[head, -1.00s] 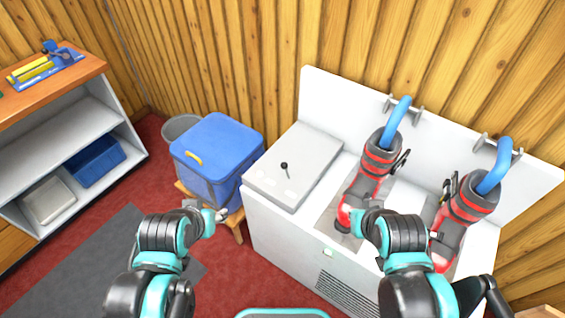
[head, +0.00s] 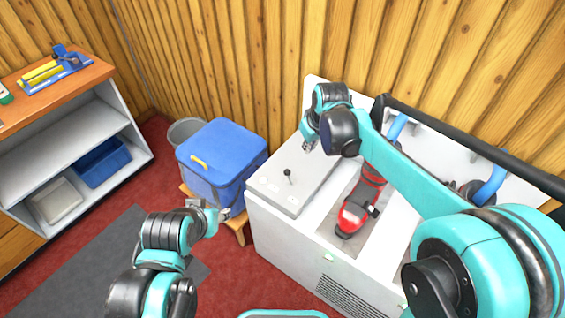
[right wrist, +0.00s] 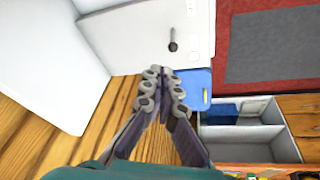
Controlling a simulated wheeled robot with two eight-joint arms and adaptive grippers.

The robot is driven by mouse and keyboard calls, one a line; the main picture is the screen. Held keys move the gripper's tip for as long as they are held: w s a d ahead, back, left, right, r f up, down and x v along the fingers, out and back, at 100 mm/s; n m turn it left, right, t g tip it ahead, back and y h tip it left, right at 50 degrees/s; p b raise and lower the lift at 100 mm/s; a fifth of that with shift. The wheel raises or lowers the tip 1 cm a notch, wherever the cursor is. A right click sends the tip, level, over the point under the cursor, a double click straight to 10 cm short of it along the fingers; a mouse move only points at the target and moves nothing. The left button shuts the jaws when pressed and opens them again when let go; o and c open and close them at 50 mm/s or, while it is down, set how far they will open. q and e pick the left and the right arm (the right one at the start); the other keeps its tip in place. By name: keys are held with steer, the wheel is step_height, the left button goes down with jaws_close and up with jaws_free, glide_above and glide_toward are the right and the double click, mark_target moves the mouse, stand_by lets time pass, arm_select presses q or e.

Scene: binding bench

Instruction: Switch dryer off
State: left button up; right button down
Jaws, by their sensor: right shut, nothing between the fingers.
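The white dryer bench (head: 283,238) stands against the wood wall, with a raised light grey panel (head: 308,178) at its left end. A small lever with a black knob (head: 287,173) stands up from that panel; it also shows in the right wrist view (right wrist: 173,46). My right gripper (head: 308,147) is over the back of the panel, shut and empty, apart from the lever. Its closed fingertips show in the right wrist view (right wrist: 162,72), below the lever in the picture. My left gripper (head: 220,214) is low by the blue box, small in view; its jaw state is unclear.
A red and black boot (head: 353,215) sits in the bench's recess, with blue hoses (head: 396,128) behind, partly hidden by my right arm. A blue lidded box (head: 222,160) stands on a wooden stool left of the bench. A shelf unit (head: 75,130) stands farther left.

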steer(key=w+a+f+n+g+p, duration=0.2)
steer(key=w+a+f+n, duration=0.1)
steer(key=w+a+f, duration=0.65)
steer(key=f+b, duration=0.1)
steer(key=f, duration=0.2)
steer(key=f+b, duration=0.1)
steer(key=f, duration=0.2)
steer(key=w+a+f+b, duration=0.1)
steer(key=f, duration=0.3)
steer(key=shift+w+f+b, duration=0.1)
steer(key=shift+b, duration=0.25)
steer(key=shift+d+f, duration=0.2)
steer(key=shift+f, duration=0.05)
steer(key=s+d, duration=0.1)
steer(key=s+d+r+b, duration=0.1)
steer(key=shift+s+d, duration=0.1)
steer(key=shift+s, duration=0.25)
steer(key=shift+d, duration=0.1)
